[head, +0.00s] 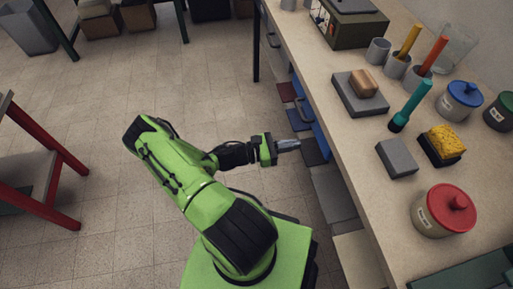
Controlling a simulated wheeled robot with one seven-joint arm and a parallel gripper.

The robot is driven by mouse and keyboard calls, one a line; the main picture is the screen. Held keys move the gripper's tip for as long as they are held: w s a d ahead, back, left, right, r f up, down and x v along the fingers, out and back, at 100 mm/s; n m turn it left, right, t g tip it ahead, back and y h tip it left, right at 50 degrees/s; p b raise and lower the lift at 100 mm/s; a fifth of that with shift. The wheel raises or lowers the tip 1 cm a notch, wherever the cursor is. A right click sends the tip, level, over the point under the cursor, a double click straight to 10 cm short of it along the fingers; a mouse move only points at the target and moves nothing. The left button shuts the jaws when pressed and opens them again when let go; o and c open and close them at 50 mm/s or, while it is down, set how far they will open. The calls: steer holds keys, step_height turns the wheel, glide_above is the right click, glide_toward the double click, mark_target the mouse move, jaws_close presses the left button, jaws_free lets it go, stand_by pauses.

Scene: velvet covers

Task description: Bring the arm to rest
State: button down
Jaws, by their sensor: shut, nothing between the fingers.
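On the bench stand a red-lidded jar (444,210), a grey block (397,158), a yellow sponge (442,141) on a dark holder, a teal-handled tool (411,105), a blue-lidded jar (460,100) and several cups. A red-legged table (50,185) stands left. The tiled floor between is clear.

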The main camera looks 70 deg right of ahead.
steer(key=v, duration=0.6)
steer(key=shift+w+a+p, duration=0.2)
steer(key=shift+p, duration=0.1)
steer(key=shift+w, duration=0.1)
